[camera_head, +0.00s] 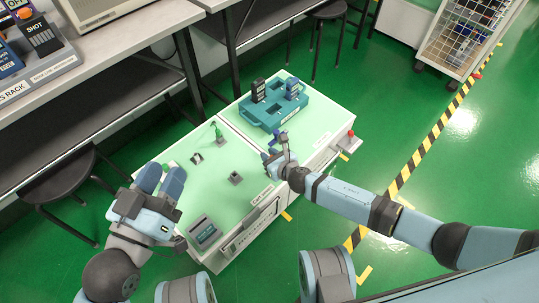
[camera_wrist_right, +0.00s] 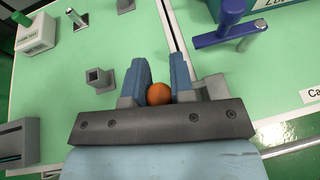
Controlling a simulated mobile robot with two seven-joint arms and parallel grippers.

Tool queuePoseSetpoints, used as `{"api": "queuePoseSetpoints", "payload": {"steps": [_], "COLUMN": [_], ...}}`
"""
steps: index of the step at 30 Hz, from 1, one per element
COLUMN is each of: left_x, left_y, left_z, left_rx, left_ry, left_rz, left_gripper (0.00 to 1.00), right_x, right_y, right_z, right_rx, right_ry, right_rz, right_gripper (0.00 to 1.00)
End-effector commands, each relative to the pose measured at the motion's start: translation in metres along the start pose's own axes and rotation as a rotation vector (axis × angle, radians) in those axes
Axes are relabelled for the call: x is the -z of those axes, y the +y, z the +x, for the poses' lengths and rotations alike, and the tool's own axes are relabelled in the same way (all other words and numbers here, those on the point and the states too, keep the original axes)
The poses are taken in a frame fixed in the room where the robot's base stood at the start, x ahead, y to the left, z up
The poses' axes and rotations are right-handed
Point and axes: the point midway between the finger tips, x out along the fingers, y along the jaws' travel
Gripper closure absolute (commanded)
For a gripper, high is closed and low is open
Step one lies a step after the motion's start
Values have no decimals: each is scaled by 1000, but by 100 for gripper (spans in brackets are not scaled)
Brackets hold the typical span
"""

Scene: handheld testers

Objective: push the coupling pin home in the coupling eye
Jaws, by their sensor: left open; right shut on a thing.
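My right gripper (camera_head: 283,158) is at the front edge of the green bench top, near the seam between its two sections. In the right wrist view its fingers (camera_wrist_right: 160,82) are shut on a round orange knob (camera_wrist_right: 159,94), which looks like the head of the coupling pin. The pin's shank is hidden below the knob. A grey block (camera_wrist_right: 212,88) shows beside the right finger; I cannot tell whether it is part of the coupling eye. How deep the pin sits is not visible. My left gripper (camera_head: 162,180) is open and empty over the bench's left end.
A blue T-shaped handle (camera_wrist_right: 230,30) stands close to the right gripper. A grey square socket (camera_wrist_right: 98,77) stands left of it. A teal rack (camera_head: 276,110) with dark testers is at the back right.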

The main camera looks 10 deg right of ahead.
Motion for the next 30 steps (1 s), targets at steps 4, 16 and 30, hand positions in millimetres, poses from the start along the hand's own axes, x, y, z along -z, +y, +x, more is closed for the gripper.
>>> {"api": "queuePoseSetpoints", "payload": {"steps": [4,16,30], "left_x": [-4,-11,-11], "left_y": [-1,-2,-2], "left_z": [0,-1,-1], "left_rx": [0,0,0], "left_ry": [0,0,0], "left_rz": [0,0,0], "left_gripper": [58,58,58], "right_x": [4,12,13], "right_y": [0,0,0], "right_z": [2,5,5], "right_rx": [0,0,0], "right_ry": [0,0,0], "right_rz": [0,1,1], "right_gripper": [100,100,48]}}
